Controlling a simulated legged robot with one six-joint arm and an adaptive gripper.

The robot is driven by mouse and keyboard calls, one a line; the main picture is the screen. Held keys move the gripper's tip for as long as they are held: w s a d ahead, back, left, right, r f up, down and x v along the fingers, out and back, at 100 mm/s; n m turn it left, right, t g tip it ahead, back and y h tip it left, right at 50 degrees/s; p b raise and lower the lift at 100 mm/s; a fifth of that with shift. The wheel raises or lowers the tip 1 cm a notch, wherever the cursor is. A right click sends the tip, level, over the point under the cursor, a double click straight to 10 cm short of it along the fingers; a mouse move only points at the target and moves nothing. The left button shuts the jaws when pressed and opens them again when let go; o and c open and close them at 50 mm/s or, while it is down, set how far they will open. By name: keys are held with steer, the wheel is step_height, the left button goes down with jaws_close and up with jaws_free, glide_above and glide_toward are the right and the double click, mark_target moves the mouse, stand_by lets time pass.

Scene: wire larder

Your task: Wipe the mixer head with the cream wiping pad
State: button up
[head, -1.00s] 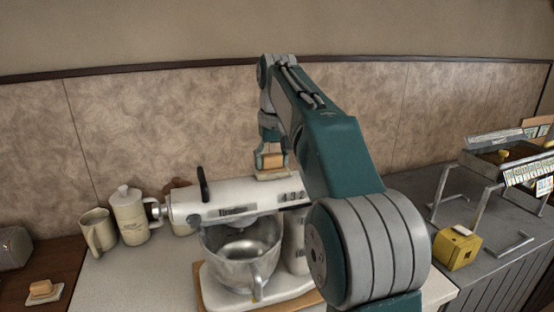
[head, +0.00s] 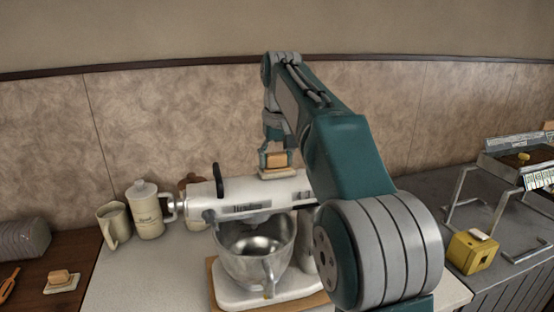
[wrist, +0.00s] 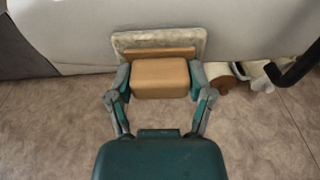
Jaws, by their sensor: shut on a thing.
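The mixer head (head: 245,198) is a white, long rounded body on a stand mixer, lying level above a steel bowl. My gripper (head: 277,158) is shut on the tan block handle of the cream wiping pad (head: 278,174). The pad lies flat at the top of the mixer head, right of its black lever. In the wrist view my gripper (wrist: 160,78) has a finger on each side of the block, and the pad (wrist: 160,39) overlaps the white mixer head (wrist: 75,30). Whether the pad's underside touches the head is hidden.
The steel bowl (head: 255,250) sits below the head. A mug (head: 113,225) and a canister (head: 147,212) stand left of it. A similar block on a pale pad (head: 61,281) lies far left. A yellow box (head: 472,251) and wire racks are right.

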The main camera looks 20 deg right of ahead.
steer(key=shift+d, duration=0.1)
steer(key=shift+d+f, duration=0.2)
steer(key=shift+d, duration=1.2)
steer(key=shift+d, duration=0.8)
steer(key=shift+r, duration=3.1)
